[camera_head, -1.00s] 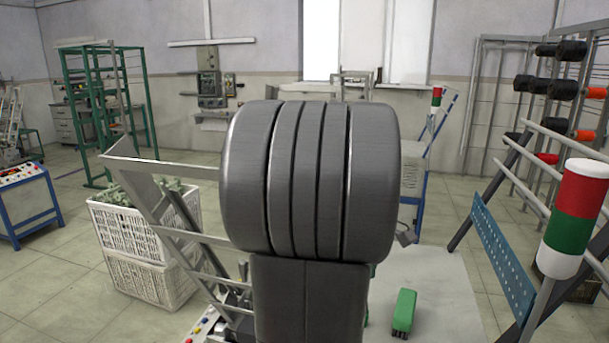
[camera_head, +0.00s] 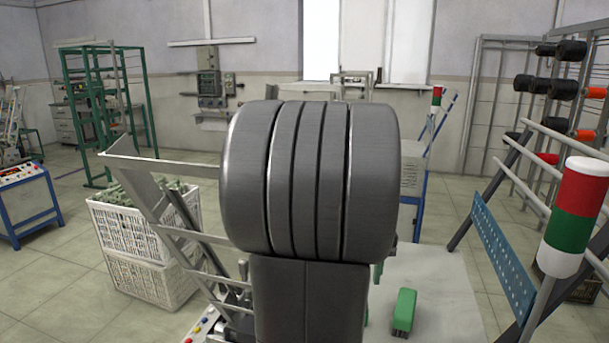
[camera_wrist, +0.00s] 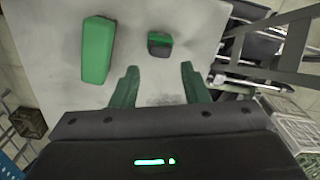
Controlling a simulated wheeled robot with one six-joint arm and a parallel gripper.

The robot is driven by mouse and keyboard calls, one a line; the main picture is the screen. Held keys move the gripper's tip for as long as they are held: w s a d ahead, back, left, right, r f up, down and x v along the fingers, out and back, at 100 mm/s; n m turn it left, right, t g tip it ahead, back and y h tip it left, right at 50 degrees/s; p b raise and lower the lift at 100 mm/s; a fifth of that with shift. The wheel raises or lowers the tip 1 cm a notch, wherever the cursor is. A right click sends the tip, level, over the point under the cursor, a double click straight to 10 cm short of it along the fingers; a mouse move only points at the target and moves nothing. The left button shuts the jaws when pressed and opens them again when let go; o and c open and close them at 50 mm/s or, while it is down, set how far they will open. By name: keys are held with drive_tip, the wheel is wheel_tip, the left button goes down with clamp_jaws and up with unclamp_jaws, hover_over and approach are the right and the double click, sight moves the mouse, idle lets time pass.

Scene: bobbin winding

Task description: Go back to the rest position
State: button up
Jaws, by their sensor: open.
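My gripper (camera_wrist: 158,86) shows in the wrist view with its two green fingers apart and nothing between them. It is above a pale tabletop (camera_wrist: 150,17). A long green block-shaped object (camera_wrist: 97,50) lies on the tabletop to the left of the fingers. A smaller green and dark object (camera_wrist: 160,44) lies ahead of the fingers, apart from them. In the head view my own dark arm fills the middle and hides most of the gripper. The long green object also shows in the head view (camera_head: 404,312), right of my arm.
Metal frame rails (camera_head: 165,170) stand left of my arm, beside stacked white crates (camera_head: 132,230). A blue perforated rail (camera_head: 503,258) and a red, green and white signal post (camera_head: 572,218) are at the right. A rack of dark and orange bobbins (camera_head: 563,90) stands at the far right.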

drive_tip(key=shift+m, duration=0.8)
wheel_tip(320, 180, down, 10)
drive_tip(key=shift+r, duration=0.25)
